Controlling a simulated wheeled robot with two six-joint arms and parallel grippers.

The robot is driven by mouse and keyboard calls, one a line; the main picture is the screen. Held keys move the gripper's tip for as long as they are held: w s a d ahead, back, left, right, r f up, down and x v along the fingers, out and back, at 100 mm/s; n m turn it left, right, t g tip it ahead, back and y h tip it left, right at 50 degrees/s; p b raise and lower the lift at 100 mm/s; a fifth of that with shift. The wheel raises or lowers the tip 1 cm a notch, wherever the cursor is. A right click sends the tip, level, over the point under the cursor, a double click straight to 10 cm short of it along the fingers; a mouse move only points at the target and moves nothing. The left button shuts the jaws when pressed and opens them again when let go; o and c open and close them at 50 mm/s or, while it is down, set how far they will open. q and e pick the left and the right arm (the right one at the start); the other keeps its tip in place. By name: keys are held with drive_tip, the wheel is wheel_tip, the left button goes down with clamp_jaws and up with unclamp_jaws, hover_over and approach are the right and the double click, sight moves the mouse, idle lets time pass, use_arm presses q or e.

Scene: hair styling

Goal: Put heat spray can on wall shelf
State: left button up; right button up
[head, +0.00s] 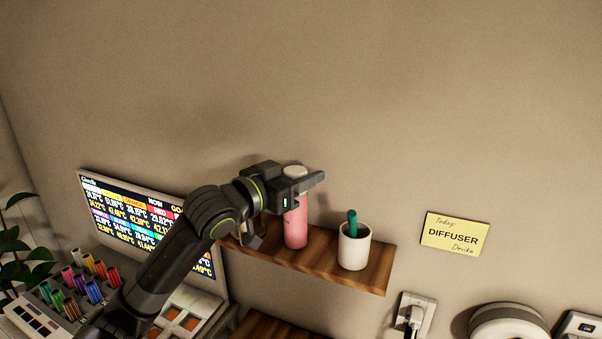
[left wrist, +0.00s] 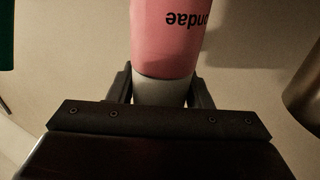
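The heat spray can is taken to be the pink can (head: 296,226) with a pale cap. It looks upright over the wooden wall shelf (head: 368,275), left of the white cup; I cannot tell whether its base touches the board. My left gripper (head: 296,178) is at the can's top. In the left wrist view the pink can (left wrist: 168,35) shows upside-down lettering, and my left gripper's fingers (left wrist: 160,93) close against both sides of the pale cap. The fingers hide part of the can's upper end in the head view. My right gripper is not in view.
A white cup (head: 354,252) with a teal stick stands on the shelf's right part. A screen (head: 130,210) is behind my arm at left, with a rack of coloured tubes (head: 85,280) below. A yellow note (head: 455,234) and wall socket (head: 415,316) are at right.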

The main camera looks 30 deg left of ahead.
use_arm(q)
drive_tip(key=o, duration=0.3)
drive_tip(key=shift+r, duration=0.1)
drive_tip(key=shift+s, duration=0.15)
drive_tip(key=p+v, duration=1)
drive_tip(key=v, duration=0.1)
drive_tip(key=shift+s+a, duration=0.15)
drive_tip(key=shift+s, duration=0.2)
idle(0.5)
